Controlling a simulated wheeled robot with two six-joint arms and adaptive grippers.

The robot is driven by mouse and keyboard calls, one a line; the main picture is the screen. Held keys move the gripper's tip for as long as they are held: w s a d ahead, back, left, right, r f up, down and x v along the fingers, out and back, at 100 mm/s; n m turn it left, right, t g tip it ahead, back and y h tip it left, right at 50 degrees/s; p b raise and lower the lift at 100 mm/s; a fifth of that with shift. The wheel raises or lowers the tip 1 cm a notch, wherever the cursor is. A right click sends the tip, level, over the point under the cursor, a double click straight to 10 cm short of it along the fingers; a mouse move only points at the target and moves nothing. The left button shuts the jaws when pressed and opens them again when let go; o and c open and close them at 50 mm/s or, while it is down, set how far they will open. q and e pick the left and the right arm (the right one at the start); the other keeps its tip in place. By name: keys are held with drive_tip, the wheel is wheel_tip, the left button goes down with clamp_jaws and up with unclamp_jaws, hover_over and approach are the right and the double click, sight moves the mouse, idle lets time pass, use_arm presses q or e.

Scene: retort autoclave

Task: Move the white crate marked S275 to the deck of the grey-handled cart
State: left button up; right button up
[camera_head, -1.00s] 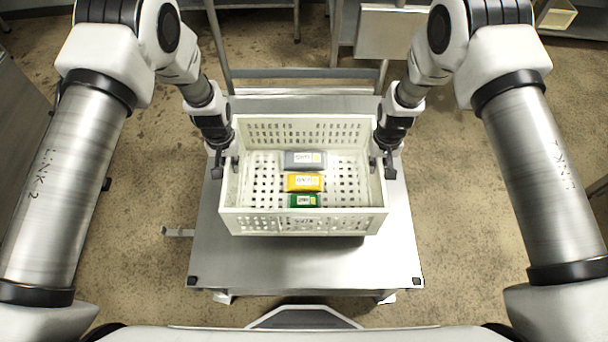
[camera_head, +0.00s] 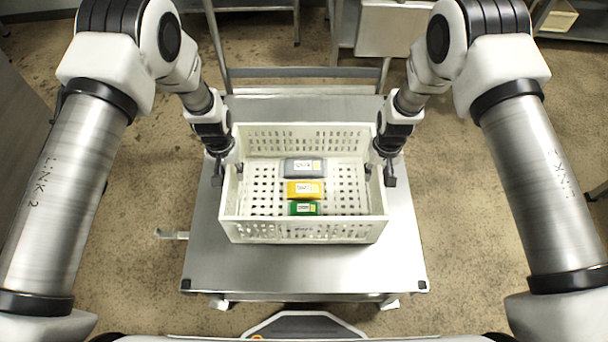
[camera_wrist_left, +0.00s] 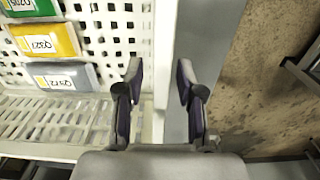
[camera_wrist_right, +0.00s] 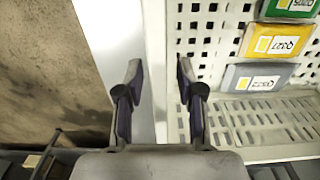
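The white crate (camera_head: 304,232) stands on the steel deck (camera_head: 300,270) of a cart with a grey handle bar (camera_head: 300,72). The mark on its front wall is too small to read. My left gripper (camera_head: 228,170) is at the crate's left wall, and my right gripper (camera_head: 379,172) is at its right wall. In the left wrist view the fingers (camera_wrist_left: 160,85) stand apart on either side of the crate rim. In the right wrist view the fingers (camera_wrist_right: 158,85) also stand apart astride the rim. Both grippers look open.
Inside the crate lie a grey pack (camera_head: 304,168), a yellow pack (camera_head: 305,190) and a green pack (camera_head: 304,208). A small bar (camera_head: 171,234) juts out left of the cart. Steel furniture (camera_head: 395,28) stands behind. Bare floor lies on both sides.

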use_arm(q)
wheel_tip(320, 180, up, 12)
drive_tip(key=shift+f, duration=0.1)
use_arm(e)
drive_tip(key=shift+r, duration=0.1)
wheel_tip(320, 180, up, 12)
drive_tip(key=shift+f, duration=0.1)
idle(0.6)
